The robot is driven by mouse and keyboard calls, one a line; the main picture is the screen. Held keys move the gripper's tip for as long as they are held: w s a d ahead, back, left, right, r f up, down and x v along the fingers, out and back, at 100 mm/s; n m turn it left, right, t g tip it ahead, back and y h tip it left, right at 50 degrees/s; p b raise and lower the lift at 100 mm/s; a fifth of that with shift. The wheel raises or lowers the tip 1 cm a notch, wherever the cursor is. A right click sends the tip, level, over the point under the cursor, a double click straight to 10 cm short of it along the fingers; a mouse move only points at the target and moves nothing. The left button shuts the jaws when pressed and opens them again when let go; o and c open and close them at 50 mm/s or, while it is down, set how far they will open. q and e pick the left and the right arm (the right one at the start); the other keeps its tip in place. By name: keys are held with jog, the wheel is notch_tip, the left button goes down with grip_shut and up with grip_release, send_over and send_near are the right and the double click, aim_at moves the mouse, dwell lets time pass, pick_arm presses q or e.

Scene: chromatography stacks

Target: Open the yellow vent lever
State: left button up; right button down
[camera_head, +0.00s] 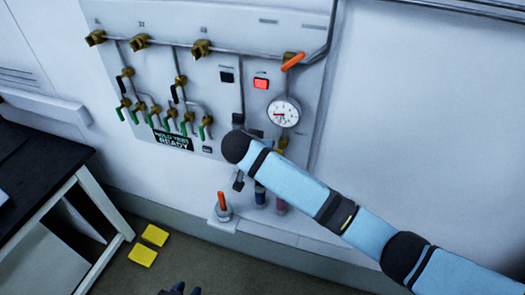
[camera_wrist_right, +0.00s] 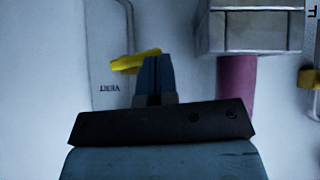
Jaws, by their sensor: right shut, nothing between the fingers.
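The yellow vent lever (camera_wrist_right: 133,62) shows in the right wrist view, beside a pipe and a white plate with an upside-down "VENT" label (camera_wrist_right: 103,87). My right gripper (camera_wrist_right: 154,62) is shut and empty. Its fingertips overlap the right end of the lever in this view; I cannot tell whether they touch it. In the head view my right arm crosses in front of the panel, and I cannot make out the vent lever there. Only the dark tips of my left gripper (camera_head: 180,290) show at the bottom edge, away from the panel.
The wall panel (camera_head: 150,75) carries brass valves, several green handles, an orange lever (camera_head: 293,61), a round gauge (camera_head: 284,112) and a red button (camera_head: 261,83). A pink cylinder (camera_wrist_right: 235,85) and a grey block (camera_wrist_right: 252,32) stand right of my right gripper. A dark table (camera_head: 40,165) is at left.

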pick_arm(q)
jog(key=shift+w+a+r+p, duration=0.2)
jog(key=shift+w+r+p, duration=0.05)
jog(key=shift+r+p, duration=0.5)
pick_arm(e)
jog(key=f, duration=0.4)
jog(key=shift+w+d, duration=0.15)
jog(key=shift+d, duration=0.05)
jog(key=shift+d+f, duration=0.1)
jog(key=shift+f, duration=0.05)
pick_arm(q)
jog(key=shift+r, duration=0.15)
dwell(0.6)
